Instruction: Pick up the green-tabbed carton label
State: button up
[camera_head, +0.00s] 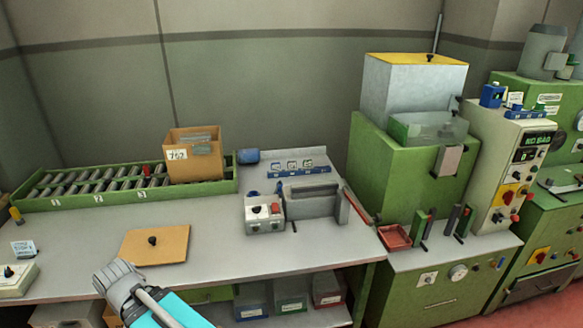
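Several small white cards (292,165) stand in a row on a blue strip holder at the back right of the grey bench. Their coloured marks are too small to tell surely which one has the green tab. My gripper (112,273) is at the lower left, over the front of the bench, well apart from these cards. Its fingers are seen from behind, so I cannot tell whether they are open or shut. No held object shows.
A wooden board with a black knob (168,245) lies right of my gripper. A grey sealing device (300,203) and control box (264,214) stand in front of the cards. A carton (194,163) sits on the roller conveyor (60,198). The bench centre is clear.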

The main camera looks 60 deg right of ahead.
aim_at(307, 164)
jog(key=u, duration=0.35)
jog(key=k, duration=1.05)
jog(key=z, duration=1.65)
jog(key=i, duration=0.25)
jog(key=z, duration=0.25)
